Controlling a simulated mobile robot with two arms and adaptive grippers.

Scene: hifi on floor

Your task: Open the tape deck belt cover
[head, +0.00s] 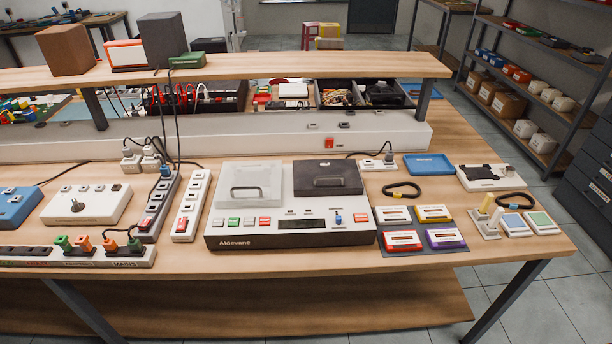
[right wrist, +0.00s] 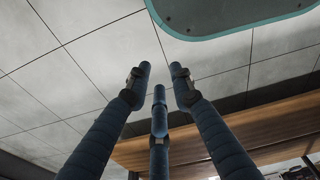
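The tape deck (head: 291,232) is a white and dark unit marked Aldevane, standing on the table in the head view. On its top left is a pale translucent lid (head: 248,177) with a dark handle. On its top right is a dark cover (head: 328,172) with a handle (head: 328,182); it lies flat and looks closed. I cannot read which lid is labelled as the belt cover. My right gripper (right wrist: 160,79) shows in the right wrist view, its fingers apart and empty, away from the deck. My left gripper is in neither view.
Several cassettes on a dark mat (head: 421,250) and two black loop belts, one here (head: 402,190), lie right of the deck. A power strip (head: 191,207) stands close on its left. A raised shelf (head: 300,66) runs behind.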

